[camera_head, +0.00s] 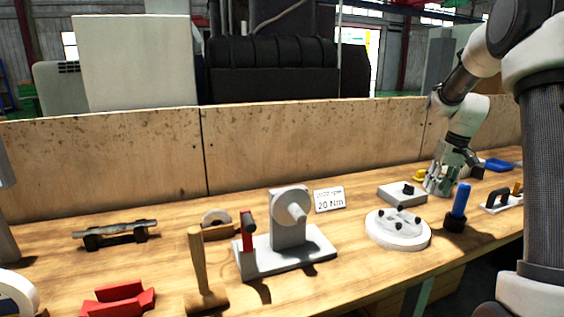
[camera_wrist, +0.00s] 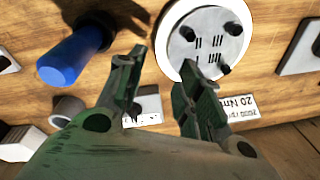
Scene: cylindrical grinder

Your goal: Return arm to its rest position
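My gripper (camera_head: 440,182) is at the right of the workbench in the head view, low over the bench top behind the blue-handled tool. In the wrist view its two fingers (camera_wrist: 158,88) are spread apart with nothing between them. The blue handle (camera_head: 461,199) stands upright in a dark holder; it also shows at the upper left of the wrist view (camera_wrist: 68,58). The white round plate with dark knobs (camera_head: 398,230) lies left of the gripper in the head view. My arm reaches in from the upper right and bends down to the bench.
A grey block with a black knob (camera_head: 402,193) lies beside the gripper. A grey grinder model (camera_head: 290,222), a wooden mallet (camera_head: 198,262) and red blocks (camera_head: 118,299) stand further left. A wooden back panel (camera_head: 300,150) runs behind the bench. A blue tray (camera_head: 499,165) lies at the far right.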

